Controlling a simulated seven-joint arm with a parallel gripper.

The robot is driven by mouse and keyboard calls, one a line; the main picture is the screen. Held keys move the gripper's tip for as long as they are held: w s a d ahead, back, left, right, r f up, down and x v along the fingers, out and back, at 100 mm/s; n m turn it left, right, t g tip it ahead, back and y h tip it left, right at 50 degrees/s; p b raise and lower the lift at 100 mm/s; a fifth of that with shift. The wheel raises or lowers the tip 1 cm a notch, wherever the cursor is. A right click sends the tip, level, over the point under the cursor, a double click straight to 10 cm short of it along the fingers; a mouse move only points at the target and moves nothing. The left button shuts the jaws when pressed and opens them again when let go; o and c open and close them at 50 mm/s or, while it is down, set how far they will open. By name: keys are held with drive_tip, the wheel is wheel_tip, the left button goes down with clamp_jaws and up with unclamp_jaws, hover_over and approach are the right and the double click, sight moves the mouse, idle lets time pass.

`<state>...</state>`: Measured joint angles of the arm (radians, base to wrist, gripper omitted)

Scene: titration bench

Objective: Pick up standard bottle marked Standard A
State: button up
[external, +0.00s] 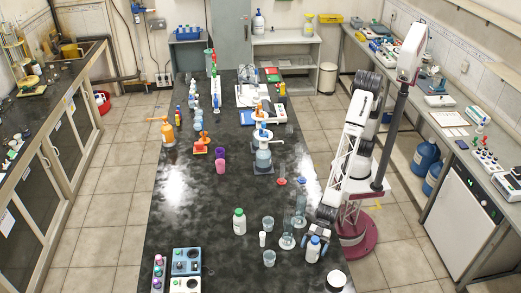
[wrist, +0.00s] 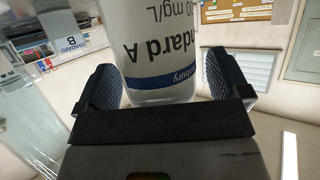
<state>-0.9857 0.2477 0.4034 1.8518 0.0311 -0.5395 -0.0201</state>
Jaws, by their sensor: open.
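The standard bottle (wrist: 160,45) is white and clear with a blue band. Its label reads "ndard A" in the wrist view, the start cut off. It stands between the two dark padded fingers of my gripper (wrist: 158,82), which are apart on either side of it. Its top is out of that view. In the external view the blue-capped bottle (external: 313,250) stands at the right front of the black bench, with my gripper (external: 322,228) right at it. I cannot tell whether either finger touches the bottle.
Glass cylinders (external: 287,241) and beakers (external: 269,258) stand close to the left. A green-capped bottle (external: 239,222) stands farther left. A label reading "Standard B" (wrist: 70,42) shows in the wrist view.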

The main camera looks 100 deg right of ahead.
sight(315, 239)
drive_tip(key=c, duration=1.2)
drive_tip(key=shift+r, duration=0.1)
drive_tip(key=shift+r, duration=4.95)
